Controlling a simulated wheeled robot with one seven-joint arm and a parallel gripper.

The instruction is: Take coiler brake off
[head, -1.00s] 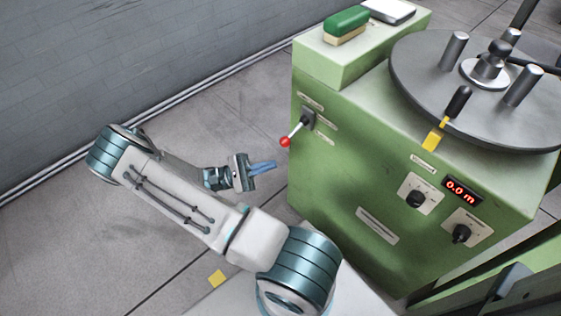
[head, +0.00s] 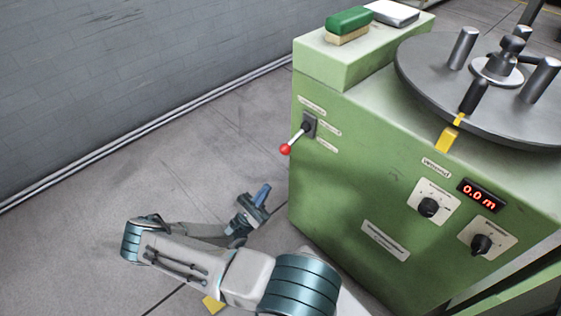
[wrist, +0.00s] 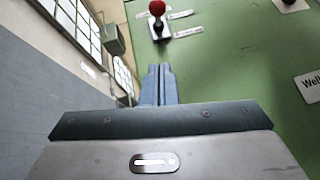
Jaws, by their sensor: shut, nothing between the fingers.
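The green coiler cabinet (head: 340,200) stands at the right. A lever with a red ball knob (head: 286,149) sticks out low and left from a dark plate with small labels on its front. The red knob also shows at the top of the wrist view (wrist: 157,8). A yellow lever (head: 447,139) with a black grip sits at the edge of the round grey disc. I cannot read which one is marked as the brake. My gripper (head: 264,188) has its blue fingers shut and empty. It is left of the cabinet front, below the red knob and apart from it.
Two dark knobs (head: 428,207) and a red 0.0 m display (head: 481,195) sit on the cabinet front. A green brush (head: 348,21) lies on the raised top. The floor (head: 130,190) left of the cabinet is open up to the grey wall (head: 120,60).

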